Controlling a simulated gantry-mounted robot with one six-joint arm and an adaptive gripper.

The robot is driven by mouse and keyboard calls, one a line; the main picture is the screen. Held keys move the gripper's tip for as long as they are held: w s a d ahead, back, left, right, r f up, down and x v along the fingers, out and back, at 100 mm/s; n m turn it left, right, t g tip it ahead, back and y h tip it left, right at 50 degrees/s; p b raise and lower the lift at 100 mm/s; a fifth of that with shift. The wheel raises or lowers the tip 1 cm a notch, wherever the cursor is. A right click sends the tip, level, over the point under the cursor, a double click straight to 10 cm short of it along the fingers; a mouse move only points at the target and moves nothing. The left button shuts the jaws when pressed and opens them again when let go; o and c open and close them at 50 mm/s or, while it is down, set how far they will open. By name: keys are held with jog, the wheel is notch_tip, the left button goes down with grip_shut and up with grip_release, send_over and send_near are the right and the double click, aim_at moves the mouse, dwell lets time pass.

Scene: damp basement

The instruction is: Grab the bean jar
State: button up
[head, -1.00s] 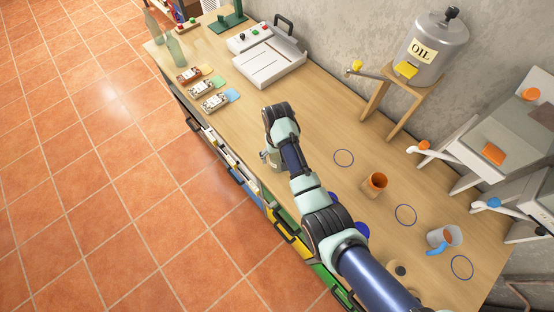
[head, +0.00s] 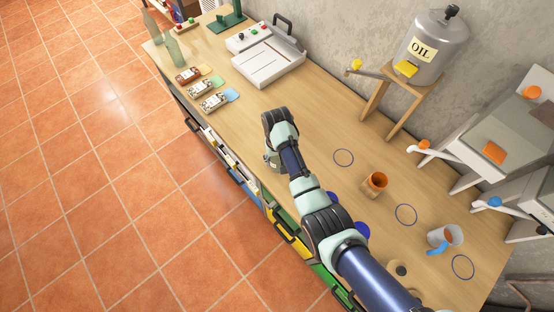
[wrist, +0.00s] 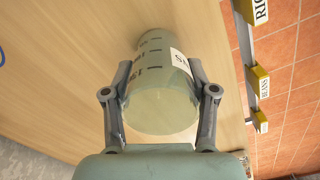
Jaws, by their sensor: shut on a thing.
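A clear, pale greenish jar (wrist: 160,105) with dark graduation marks and a white label (wrist: 181,64) fills the middle of the wrist view. Only an "S" or so of the label shows, so I cannot read its content. My gripper (wrist: 160,72) is shut on the jar, with one finger on each side. In the head view my gripper (head: 272,160) is near the front edge of the bench, and my arm hides most of the jar. I cannot tell whether the jar is touching the bench.
The bench (head: 310,110) has an orange cup (head: 375,184), a white mug (head: 440,238) and blue circles to the right. An oil tank (head: 432,48) stands at the back. Trays and packets (head: 215,101) lie left. Labelled drawers (wrist: 258,78) line the front edge.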

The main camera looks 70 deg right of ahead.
jog(key=shift+r, duration=0.1)
notch_tip(320, 180, up, 20)
jog(key=p, duration=0.8)
jog(key=shift+p, duration=0.4)
